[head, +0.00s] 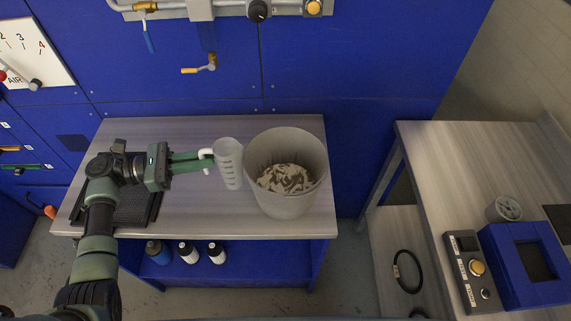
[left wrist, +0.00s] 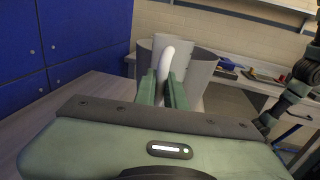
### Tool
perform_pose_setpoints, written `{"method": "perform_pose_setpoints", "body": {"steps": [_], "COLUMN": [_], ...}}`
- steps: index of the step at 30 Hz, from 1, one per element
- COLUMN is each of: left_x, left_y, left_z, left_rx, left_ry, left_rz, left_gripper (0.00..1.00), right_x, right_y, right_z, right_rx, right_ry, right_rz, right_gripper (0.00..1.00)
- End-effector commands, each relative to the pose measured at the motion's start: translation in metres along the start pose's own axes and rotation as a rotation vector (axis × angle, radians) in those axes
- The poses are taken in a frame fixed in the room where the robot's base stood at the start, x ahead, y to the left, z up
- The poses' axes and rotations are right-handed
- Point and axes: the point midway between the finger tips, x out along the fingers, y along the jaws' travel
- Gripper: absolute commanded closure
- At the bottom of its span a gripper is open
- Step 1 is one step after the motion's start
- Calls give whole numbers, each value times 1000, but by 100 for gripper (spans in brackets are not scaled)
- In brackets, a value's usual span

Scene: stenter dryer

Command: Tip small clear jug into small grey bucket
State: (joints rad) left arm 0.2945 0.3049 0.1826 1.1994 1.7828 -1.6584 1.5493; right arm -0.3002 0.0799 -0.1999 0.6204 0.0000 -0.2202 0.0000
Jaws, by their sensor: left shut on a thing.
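The clear jug (head: 230,166), with measuring marks and a white handle, stands roughly upright just left of the bucket. My left gripper (head: 207,160) is shut on its handle; the white handle (left wrist: 165,66) also shows between the fingers in the left wrist view. I cannot tell whether the jug touches the table. The grey bucket (head: 291,204) stands on the table's right end, with patchy pale and dark stuff inside. In the left wrist view, the bucket (left wrist: 199,66) is partly hidden behind the jug and handle. My right gripper cannot be made out.
The table (head: 180,208) has a black ribbed mat (head: 137,205) under my left arm. Several bottles (head: 187,252) stand on the shelf below. Blue panels rise behind. A second table (head: 440,170) at right holds a control box (head: 472,268), a blue device (head: 522,262) and a cup (head: 504,209).

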Motion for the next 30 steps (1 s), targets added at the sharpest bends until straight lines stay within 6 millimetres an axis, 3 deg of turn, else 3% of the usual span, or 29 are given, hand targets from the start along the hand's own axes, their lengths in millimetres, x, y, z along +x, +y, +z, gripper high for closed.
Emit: {"method": "perform_pose_setpoints", "body": {"steps": [4,17,30], "left_x": [-1,-1,-2], "left_y": [0,0,0], "left_z": [-8,-6,35], "left_rx": [-2,-3,-3], "left_ry": [-16,-18,-18], "left_rz": [-1,-1,-1], "left_gripper": [100,100,100], "right_x": [8,6,-37], "right_y": [0,0,1], "right_z": [1,1,-3], "right_rx": [0,0,0], "right_ry": [0,0,0], "right_rz": [0,0,0], "right_gripper": [64,64,64]}}
